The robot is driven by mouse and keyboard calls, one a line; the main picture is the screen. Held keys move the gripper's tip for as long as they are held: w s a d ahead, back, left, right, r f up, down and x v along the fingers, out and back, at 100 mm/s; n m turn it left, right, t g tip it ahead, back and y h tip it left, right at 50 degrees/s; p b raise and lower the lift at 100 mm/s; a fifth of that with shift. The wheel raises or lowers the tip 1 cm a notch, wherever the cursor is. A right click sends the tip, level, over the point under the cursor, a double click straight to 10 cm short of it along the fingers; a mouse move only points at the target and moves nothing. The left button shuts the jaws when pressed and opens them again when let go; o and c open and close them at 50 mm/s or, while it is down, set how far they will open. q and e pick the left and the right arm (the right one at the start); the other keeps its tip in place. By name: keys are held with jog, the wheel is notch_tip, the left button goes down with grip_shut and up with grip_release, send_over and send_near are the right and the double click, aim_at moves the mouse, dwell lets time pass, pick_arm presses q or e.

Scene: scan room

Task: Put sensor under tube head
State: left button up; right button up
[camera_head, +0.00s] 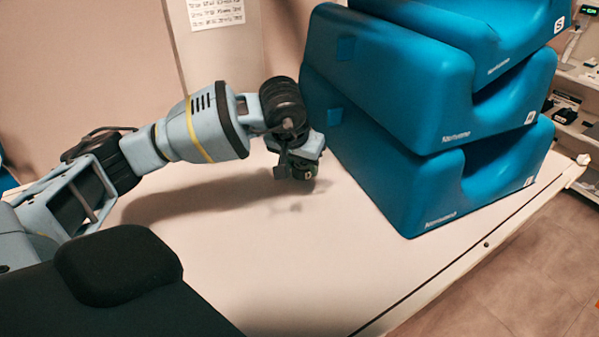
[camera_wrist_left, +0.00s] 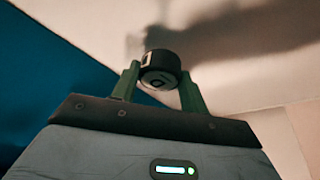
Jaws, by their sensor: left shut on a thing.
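My left gripper (camera_head: 303,171) hangs over the pale table top (camera_head: 330,250), just left of a stack of blue cushions. In the left wrist view its two green fingers are closed on a small black round thing (camera_wrist_left: 161,66) with a pale label on its side. This may be the sensor. In the head view the held thing is too small and dark to make out. A shadow lies on the table beneath the arm. I cannot make out a tube head in either view. My right gripper is not in view.
Large blue cushions (camera_head: 385,115) are stacked on the table, close to the right of my left gripper. A shelf (camera_head: 575,120) with small items stands at the far right. A printed sheet (camera_head: 216,12) hangs at the back. The table's front middle is clear.

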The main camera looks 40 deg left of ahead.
aim_at(297, 166)
pick_arm(q)
jog(key=shift+w+a+f, duration=0.15)
jog(key=shift+a+f, duration=0.05)
jog(key=shift+f, duration=0.7)
jog(key=shift+w+a+f, duration=0.1)
jog(key=shift+a+f, duration=0.1)
jog(key=shift+f, duration=0.65)
jog(key=shift+f, duration=0.15)
jog(key=o, duration=1)
jog(key=shift+o, duration=0.2)
jog(key=shift+s+r, duration=0.15)
jog(key=shift+r, duration=0.5)
jog(key=v, duration=1.1)
jog(key=shift+p, duration=0.4)
jog(key=shift+d, duration=0.1)
